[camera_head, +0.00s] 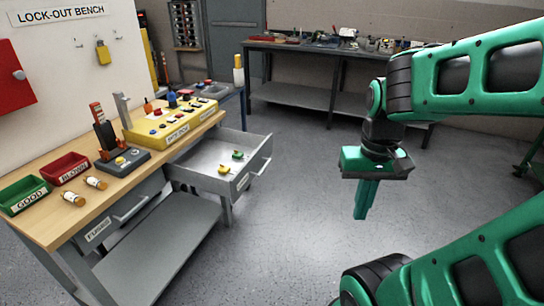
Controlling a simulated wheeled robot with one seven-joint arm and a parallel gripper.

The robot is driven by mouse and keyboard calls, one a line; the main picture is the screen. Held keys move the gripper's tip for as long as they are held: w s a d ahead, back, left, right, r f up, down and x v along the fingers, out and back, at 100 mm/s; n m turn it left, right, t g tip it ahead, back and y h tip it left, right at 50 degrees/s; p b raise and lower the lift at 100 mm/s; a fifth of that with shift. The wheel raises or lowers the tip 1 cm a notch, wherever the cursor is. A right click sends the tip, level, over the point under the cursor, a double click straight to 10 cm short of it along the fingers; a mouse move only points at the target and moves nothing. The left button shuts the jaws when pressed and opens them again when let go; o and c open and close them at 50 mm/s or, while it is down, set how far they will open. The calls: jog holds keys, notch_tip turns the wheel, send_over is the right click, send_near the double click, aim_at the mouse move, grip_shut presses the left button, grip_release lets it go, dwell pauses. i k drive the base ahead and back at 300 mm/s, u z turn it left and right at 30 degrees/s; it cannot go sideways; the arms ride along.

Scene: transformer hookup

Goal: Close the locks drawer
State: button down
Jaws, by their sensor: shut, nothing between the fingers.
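The locks drawer (243,181) is a grey drawer pulled out from the right end of the wooden bench (76,210). A yellow lock (224,169) and a green lock (238,154) lie inside it. A label on its front is seen at an angle and hard to read. My gripper (362,214) is green, points down and is shut and empty. It hangs over open floor to the right of the drawer, clearly apart from it.
A second drawer (97,230), marked FUSES, is shut at the left. On the bench stand a yellow button box (175,121), a red bin (62,168) and a green bin (28,194). A dark workbench (335,68) stands at the back. The floor between is clear.

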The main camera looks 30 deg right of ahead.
aim_at(196, 165)
jog(key=i, duration=0.85)
jog(key=u, duration=0.05)
